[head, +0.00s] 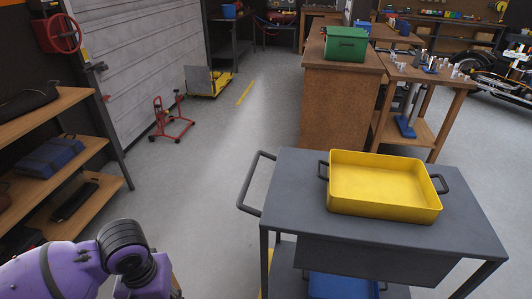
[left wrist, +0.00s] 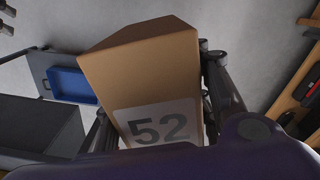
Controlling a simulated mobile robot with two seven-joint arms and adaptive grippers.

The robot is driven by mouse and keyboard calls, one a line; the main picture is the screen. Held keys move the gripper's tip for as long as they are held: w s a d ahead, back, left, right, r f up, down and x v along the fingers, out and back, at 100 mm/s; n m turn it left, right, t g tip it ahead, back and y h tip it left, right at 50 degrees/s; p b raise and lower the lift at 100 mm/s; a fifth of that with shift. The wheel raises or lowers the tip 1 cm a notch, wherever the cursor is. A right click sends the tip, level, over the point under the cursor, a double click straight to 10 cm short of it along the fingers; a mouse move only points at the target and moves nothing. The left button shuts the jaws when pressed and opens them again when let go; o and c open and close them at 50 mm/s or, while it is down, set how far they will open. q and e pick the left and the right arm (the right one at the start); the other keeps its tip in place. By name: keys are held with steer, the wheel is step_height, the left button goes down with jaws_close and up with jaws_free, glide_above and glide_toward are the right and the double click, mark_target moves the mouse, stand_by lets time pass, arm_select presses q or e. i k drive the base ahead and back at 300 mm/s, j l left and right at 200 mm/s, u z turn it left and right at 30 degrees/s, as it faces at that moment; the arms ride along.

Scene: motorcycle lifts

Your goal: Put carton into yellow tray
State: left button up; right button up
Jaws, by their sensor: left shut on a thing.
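The carton (left wrist: 147,72) is a brown box with a white label reading 52. It shows in the left wrist view, tilted, between the fingers of my left gripper (left wrist: 160,105), which is shut on it. The carton is not visible in the head view. There my purple left arm comes in at the lower left, and its gripper is out of the picture. The yellow tray (head: 380,210) is empty, with dark handles, and sits on top of a grey cart (head: 295,195). My right gripper is not in view.
A blue bin (head: 340,286) sits on the cart's lower shelf. Wooden shelves (head: 85,152) stand at the left. A wooden cabinet (head: 335,105) with a green box (head: 346,45) stands behind the cart. The floor between shelves and cart is clear, with a red stand (head: 172,122) farther back.

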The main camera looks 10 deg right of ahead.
mark_target(376, 191)
steer(key=k+l+z, duration=0.1)
steer(key=l+z, duration=0.6)
steer(key=z, duration=0.15)
steer(key=k+l, duration=0.05)
